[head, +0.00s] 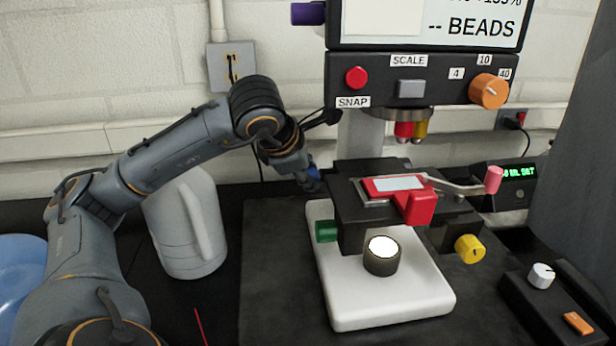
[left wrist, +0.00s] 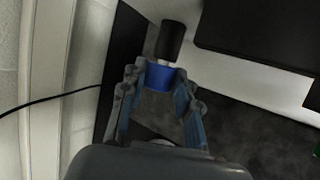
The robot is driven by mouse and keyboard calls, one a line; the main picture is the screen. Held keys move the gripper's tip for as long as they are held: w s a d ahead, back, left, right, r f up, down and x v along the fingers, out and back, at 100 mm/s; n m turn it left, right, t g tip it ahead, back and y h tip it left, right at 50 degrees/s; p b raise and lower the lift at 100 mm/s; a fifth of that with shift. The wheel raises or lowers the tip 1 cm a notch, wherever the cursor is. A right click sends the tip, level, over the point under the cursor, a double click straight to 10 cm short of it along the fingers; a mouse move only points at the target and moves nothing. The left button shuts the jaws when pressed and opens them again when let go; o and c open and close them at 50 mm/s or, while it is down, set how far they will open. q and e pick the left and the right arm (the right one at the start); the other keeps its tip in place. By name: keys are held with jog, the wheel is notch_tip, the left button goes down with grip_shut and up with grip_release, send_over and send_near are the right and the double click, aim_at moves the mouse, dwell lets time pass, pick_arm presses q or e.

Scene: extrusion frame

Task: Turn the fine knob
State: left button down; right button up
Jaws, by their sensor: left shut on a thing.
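The microscope's stage block (head: 350,170) stands on a white base (head: 390,305) in the head view. My left gripper (head: 308,178) reaches to the left rear side of the stage. In the left wrist view my left gripper (left wrist: 160,80) has its two fingers on either side of a blue knob (left wrist: 161,76) and is shut on it. A black cylinder (left wrist: 169,40) on a pale shaft lies just beyond the blue knob. In the head view the gripper mostly hides this knob. No label on it is readable. My right gripper is in neither view.
A white jug (head: 185,225) stands below my left arm. The red slide holder (head: 415,205) with a pink-ended lever (head: 493,180) is on the stage. Green (head: 326,231) and yellow (head: 470,248) knobs stick out lower down. A control box (head: 560,310) is at right.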

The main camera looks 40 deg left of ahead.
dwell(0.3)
pick_arm(q)
jog(key=c, duration=1)
grip_release()
jog(key=v, duration=1.2)
